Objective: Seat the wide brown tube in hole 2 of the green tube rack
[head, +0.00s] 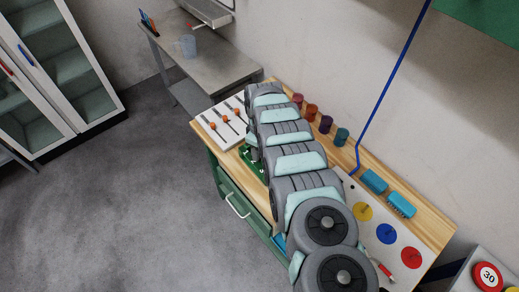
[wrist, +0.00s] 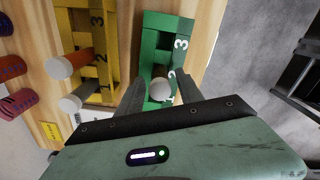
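In the wrist view, the green tube rack (wrist: 155,40) shows its labels 3 and, partly covered, 2. A brown tube with a pale round top (wrist: 160,89) stands at the rack near label 2; its lower end is hidden, so I cannot tell how deep it sits. My gripper (wrist: 161,80) has one finger on each side of this tube, with a visible gap to each finger, so it is open. In the head view, only part of the green rack (head: 252,163) shows beside my arm, which hides the gripper and tube.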

